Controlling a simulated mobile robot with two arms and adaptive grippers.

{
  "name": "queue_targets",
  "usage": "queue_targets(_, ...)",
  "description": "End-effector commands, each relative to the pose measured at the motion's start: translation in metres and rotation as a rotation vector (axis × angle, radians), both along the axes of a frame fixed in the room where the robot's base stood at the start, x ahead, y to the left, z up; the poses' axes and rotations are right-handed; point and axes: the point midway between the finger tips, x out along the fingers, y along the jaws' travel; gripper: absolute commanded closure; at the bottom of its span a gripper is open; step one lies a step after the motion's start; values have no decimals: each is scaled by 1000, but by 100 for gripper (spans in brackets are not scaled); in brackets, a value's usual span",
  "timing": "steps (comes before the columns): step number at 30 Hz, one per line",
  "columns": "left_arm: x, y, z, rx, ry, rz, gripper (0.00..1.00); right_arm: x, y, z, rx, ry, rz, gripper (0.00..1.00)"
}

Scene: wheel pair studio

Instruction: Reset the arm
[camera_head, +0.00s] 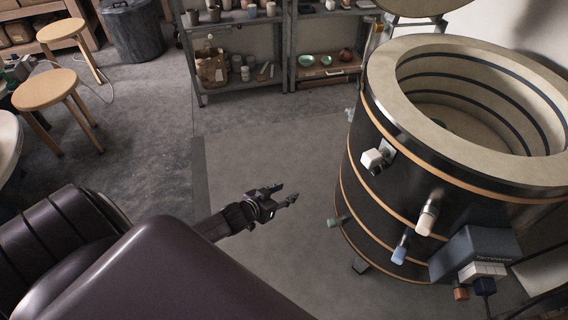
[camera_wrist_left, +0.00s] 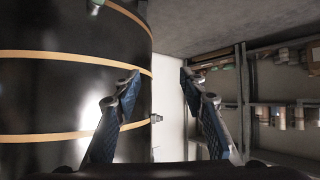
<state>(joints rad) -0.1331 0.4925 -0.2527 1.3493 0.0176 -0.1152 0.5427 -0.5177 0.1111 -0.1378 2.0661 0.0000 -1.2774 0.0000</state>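My left gripper (camera_head: 289,196) reaches out over bare floor in the head view, left of a large round kiln (camera_head: 390,195) and apart from it. In the left wrist view its two blue-padded fingers (camera_wrist_left: 160,85) stand apart with nothing between them. The black kiln wall with orange bands (camera_wrist_left: 70,100) fills the left of that view. In the head view the kiln stands open at the top, with pale ringed walls inside. My right gripper is in neither view.
Grey shelves (camera_head: 285,50) with pots and bowls stand at the back. Two wooden stools (camera_head: 46,90) and a dark bin (camera_head: 133,32) are at the upper left. A control box (camera_head: 478,254) and several plugs jut from the kiln. The floor (camera_head: 260,150) around my gripper is clear.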

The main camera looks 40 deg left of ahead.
Motion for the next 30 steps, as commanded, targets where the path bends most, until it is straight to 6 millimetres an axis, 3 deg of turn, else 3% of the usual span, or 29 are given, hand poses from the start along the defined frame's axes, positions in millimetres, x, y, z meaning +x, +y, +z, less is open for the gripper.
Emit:
queue_targets(23, -1, 0, -1, 2, 4, 1, 61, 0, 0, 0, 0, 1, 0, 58)
queue_targets(26, -9, 1, -8, 9, 26, 5, 61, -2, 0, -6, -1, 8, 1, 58)
queue_targets(30, -41, 3, -37, 38, 115, 18, 61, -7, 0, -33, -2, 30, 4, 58)
